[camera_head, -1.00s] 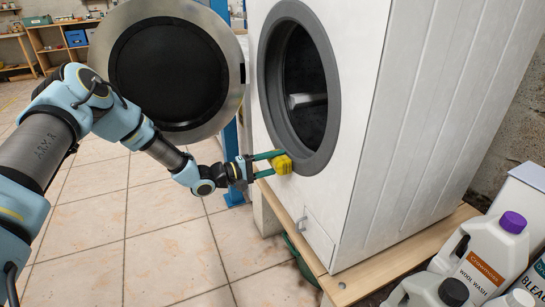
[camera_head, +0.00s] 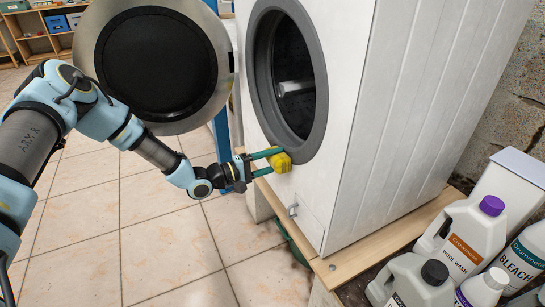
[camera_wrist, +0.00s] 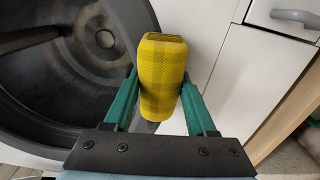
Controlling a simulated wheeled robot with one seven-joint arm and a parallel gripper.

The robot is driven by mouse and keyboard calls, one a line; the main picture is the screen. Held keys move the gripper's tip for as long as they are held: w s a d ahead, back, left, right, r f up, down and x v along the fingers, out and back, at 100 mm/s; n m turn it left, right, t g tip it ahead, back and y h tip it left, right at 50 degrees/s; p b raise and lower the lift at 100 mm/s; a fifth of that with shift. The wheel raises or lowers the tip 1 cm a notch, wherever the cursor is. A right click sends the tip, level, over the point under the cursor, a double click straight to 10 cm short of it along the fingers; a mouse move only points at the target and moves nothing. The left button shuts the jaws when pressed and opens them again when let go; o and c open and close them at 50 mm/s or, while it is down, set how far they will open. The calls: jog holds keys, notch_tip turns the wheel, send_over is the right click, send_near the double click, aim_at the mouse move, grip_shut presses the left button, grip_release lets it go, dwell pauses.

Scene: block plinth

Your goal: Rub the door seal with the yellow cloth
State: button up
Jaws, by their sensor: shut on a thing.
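The yellow cloth (camera_head: 279,162) is a checked, bunched pad held between the green fingers of my gripper (camera_head: 268,162). The cloth also shows large in the wrist view (camera_wrist: 163,75), with a green finger on each side. The door seal (camera_head: 318,105) is the grey ring around the washer's round opening. The cloth is at the lower part of the seal, by its bottom edge, and seems to touch it; the exact contact is hidden. In the wrist view the seal (camera_wrist: 100,135) lies behind and left of the cloth.
The white washer (camera_head: 365,110) stands on a wooden board (camera_head: 350,262). Its round door (camera_head: 205,20) hangs open at the left, close to my arm. Several bottles, including a wool wash jug (camera_head: 465,240), stand at the lower right. The tiled floor at left is clear.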

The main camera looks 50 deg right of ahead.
aim_at(266, 136)
jog(key=shift+w+d+f+b, duration=0.1)
jog(key=shift+w+d+b, duration=0.6)
jog(key=shift+w, duration=0.8)
jog(key=shift+w+d+b, duration=0.4)
jog(key=shift+w+b, duration=0.65)
jog(key=shift+w, duration=0.45)
jog(key=shift+w+d+f+b, duration=0.1)
jog(key=shift+w+d+b, duration=0.6)
jog(key=shift+w, duration=0.8)
jog(key=shift+w+d+r+b, duration=0.1)
jog(key=shift+w+d+b, duration=0.2)
jog(key=shift+w+b, duration=0.6)
jog(key=shift+w+d+r, duration=0.15)
jog(key=shift+w, duration=0.2)
jog(key=shift+p+v, duration=0.4)
jog(key=shift+v, duration=2.6)
